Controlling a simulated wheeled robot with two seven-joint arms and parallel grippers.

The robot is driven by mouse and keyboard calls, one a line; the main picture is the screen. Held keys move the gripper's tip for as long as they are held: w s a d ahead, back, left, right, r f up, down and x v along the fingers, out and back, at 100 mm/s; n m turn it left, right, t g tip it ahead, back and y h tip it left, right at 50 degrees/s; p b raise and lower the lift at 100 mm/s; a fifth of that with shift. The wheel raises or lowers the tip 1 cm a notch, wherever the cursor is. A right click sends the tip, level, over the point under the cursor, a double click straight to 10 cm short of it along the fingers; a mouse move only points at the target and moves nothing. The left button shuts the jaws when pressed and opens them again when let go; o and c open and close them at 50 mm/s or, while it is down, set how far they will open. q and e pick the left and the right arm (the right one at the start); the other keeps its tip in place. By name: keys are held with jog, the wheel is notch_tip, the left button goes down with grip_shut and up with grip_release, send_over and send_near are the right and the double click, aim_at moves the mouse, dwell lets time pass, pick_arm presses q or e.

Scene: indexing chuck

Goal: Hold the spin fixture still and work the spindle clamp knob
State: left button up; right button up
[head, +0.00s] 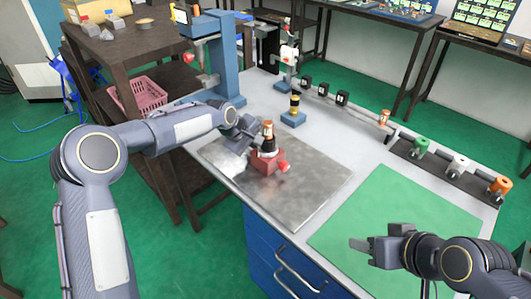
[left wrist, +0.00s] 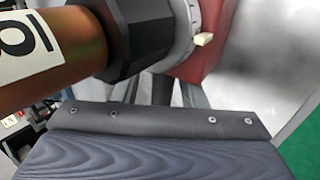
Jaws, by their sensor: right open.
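The spin fixture (head: 262,164) is a red body on a bare metal plate (head: 318,185), with a dark collar and a copper-coloured cylinder (head: 268,130) upright on top. A bright red knob (head: 284,167) sticks out on its right side. In the left wrist view the cylinder (left wrist: 50,52) with a white label, the black collar (left wrist: 150,35), a graduated ring and the red body (left wrist: 215,45) are close. My left gripper (head: 246,138) is just left of the fixture; its fingertips are unclear, and contact cannot be told. My right gripper (head: 372,245) is open and empty over the green mat.
The green mat (head: 400,205) covers the right of the bench. A rail with green, white and orange-capped pieces (head: 455,168) stands behind it. A black-and-yellow piece on a blue base (head: 293,116) stands behind the fixture. A blue press (head: 225,60) rises at the back left.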

pick_arm(q)
jog(key=shift+s+a+f, duration=0.1)
jog(key=shift+a+f, duration=0.05)
jog(key=shift+f, duration=0.2)
jog(key=s+a+r+m, duration=0.2)
jog(key=s+a+r, duration=0.8)
jog(key=s+r, duration=0.35)
jog(key=s+a+m+y, duration=0.15)
jog(key=s+a, duration=0.25)
jog(key=s, duration=0.5)
jog(key=s+a+m, duration=0.2)
jog(key=s+a, duration=0.1)
jog(key=s, duration=0.6)
jog(key=s+f+m, duration=0.1)
jog(key=s+f, duration=0.5)
jog(key=s, duration=0.4)
jog(key=shift+s+m+t, duration=0.25)
jog(key=shift+m+t, duration=0.1)
jog(key=shift+t, duration=0.05)
pick_arm(e)
jog(key=s+m+g, duration=0.1)
jog(key=s+m, duration=0.1)
jog(key=s, duration=0.4)
jog(key=shift+a+r+m+g, duration=0.15)
jog(key=shift+r+m+g, duration=0.15)
pick_arm(q)
jog(key=shift+d+h, duration=0.1)
jog(key=shift+h, duration=0.15)
